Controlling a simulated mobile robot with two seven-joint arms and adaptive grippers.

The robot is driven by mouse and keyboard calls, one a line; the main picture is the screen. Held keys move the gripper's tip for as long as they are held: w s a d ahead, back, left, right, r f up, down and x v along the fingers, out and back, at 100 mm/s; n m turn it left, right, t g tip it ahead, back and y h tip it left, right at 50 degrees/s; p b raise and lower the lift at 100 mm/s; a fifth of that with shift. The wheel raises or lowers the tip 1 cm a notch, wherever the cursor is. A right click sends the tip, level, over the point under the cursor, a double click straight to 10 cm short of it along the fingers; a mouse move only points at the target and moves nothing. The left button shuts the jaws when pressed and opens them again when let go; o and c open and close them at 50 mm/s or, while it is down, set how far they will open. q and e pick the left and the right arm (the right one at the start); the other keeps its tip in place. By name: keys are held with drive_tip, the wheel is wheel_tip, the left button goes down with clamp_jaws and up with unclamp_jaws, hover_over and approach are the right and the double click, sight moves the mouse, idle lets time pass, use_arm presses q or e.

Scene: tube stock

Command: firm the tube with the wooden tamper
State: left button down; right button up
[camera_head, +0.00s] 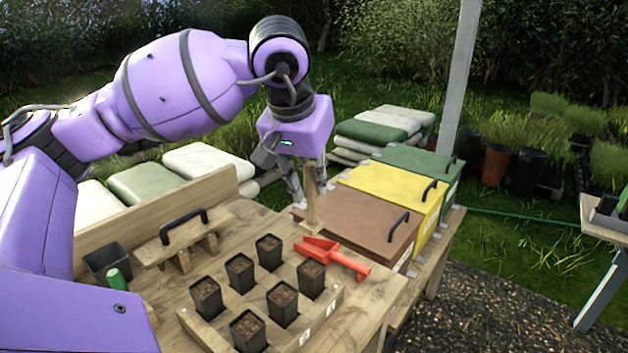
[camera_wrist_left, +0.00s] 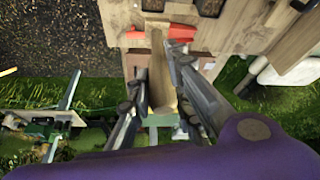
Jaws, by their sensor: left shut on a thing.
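My left gripper (camera_head: 291,184) is shut on the wooden tamper (camera_head: 311,206) and points down at the bench's far right. The tamper is upright, its flat foot low over the bench top beside the red scoop; I cannot tell whether it touches. In the left wrist view the tamper (camera_wrist_left: 161,75) runs between the two fingers of the left gripper (camera_wrist_left: 156,66). Several black square tubes with brown soil stand in a wooden rack, such as the front tube (camera_head: 247,331) and the tube nearest the tamper (camera_head: 270,252). My right gripper is not in view.
Brown (camera_head: 361,226), yellow (camera_head: 390,190) and green (camera_head: 420,163) lidded bins are behind.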

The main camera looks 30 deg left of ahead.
sight(310, 222)
use_arm(q)
drive_tip(key=shift+f+b, duration=0.45)
drive_tip(key=shift+f, duration=1.2)
drive_tip(key=shift+f+b, duration=0.65)
drive_tip(key=shift+f, duration=0.85)
drive_tip(key=shift+f+b, duration=0.45)
drive_tip(key=shift+f, duration=0.3)
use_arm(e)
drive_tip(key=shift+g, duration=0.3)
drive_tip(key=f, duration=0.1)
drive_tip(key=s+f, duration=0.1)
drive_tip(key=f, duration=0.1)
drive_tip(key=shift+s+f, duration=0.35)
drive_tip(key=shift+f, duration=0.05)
use_arm(q)
drive_tip(key=shift+s, duration=0.15)
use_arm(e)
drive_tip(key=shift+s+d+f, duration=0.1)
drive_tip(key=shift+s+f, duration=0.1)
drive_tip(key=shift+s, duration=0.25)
use_arm(q)
drive_tip(key=shift+f, duration=0.25)
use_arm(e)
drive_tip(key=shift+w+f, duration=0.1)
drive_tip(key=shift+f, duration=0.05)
